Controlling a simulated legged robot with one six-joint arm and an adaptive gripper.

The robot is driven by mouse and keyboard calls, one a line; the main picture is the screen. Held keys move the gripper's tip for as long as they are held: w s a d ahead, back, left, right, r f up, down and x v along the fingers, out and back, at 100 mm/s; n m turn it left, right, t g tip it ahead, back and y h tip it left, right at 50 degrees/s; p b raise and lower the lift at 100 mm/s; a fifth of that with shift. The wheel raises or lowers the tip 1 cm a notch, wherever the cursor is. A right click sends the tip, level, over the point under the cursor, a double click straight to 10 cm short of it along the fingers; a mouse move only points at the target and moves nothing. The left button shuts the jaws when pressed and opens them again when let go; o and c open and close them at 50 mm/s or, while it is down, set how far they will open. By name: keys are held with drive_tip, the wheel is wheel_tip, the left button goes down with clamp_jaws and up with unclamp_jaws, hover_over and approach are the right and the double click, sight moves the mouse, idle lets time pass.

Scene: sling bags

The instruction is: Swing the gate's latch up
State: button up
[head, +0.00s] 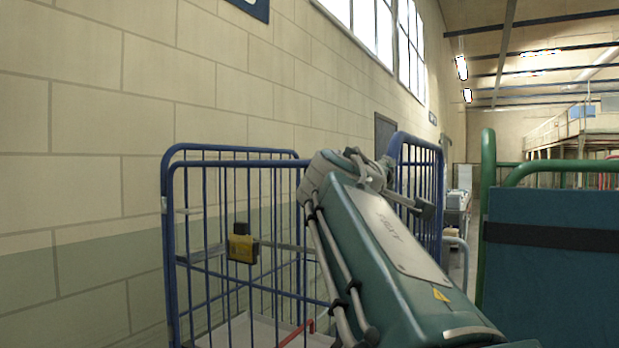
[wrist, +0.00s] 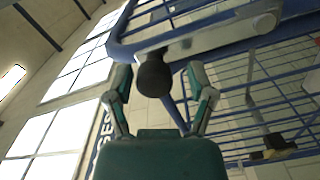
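In the wrist view, a dark round knob (wrist: 154,77) sits at the end of a short grey lever that looks like the latch (wrist: 215,38). The lever lies along the blue tubular gate (wrist: 185,18). My gripper (wrist: 158,78) has its two fingers apart, one on each side of the knob. Gaps show between the knob and both fingers. In the head view, my arm covers much of the blue cage (head: 232,163), and I cannot make out the fingers or the knob there.
A yellow and black box (head: 242,246) hangs on the cage's bars. A block wall (head: 90,140) runs along the left. A green-framed cart with a dark teal panel (head: 550,265) stands close on the right. A narrow aisle opens between the carts.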

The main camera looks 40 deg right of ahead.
drive_tip(key=shift+a+r, duration=0.1)
drive_tip(key=shift+r, duration=0.1)
drive_tip(key=v, duration=1.2)
drive_tip(key=shift+f, duration=0.15)
drive_tip(key=shift+s, duration=0.1)
drive_tip(key=s+a+f+y, duration=0.1)
drive_tip(key=a+f+y, duration=0.4)
drive_tip(key=f, duration=0.9)
drive_tip(key=s+a+f+y, duration=0.2)
drive_tip(key=a+f+y, duration=0.4)
drive_tip(key=f, duration=0.8)
drive_tip(key=s+a+f+g+y, duration=0.1)
drive_tip(key=a+f+y, duration=0.4)
drive_tip(key=f, duration=0.9)
drive_tip(key=s+a, duration=0.1)
drive_tip(key=a, duration=0.2)
drive_tip(key=shift+a+m+y, duration=0.3)
drive_tip(key=shift+a, duration=0.1)
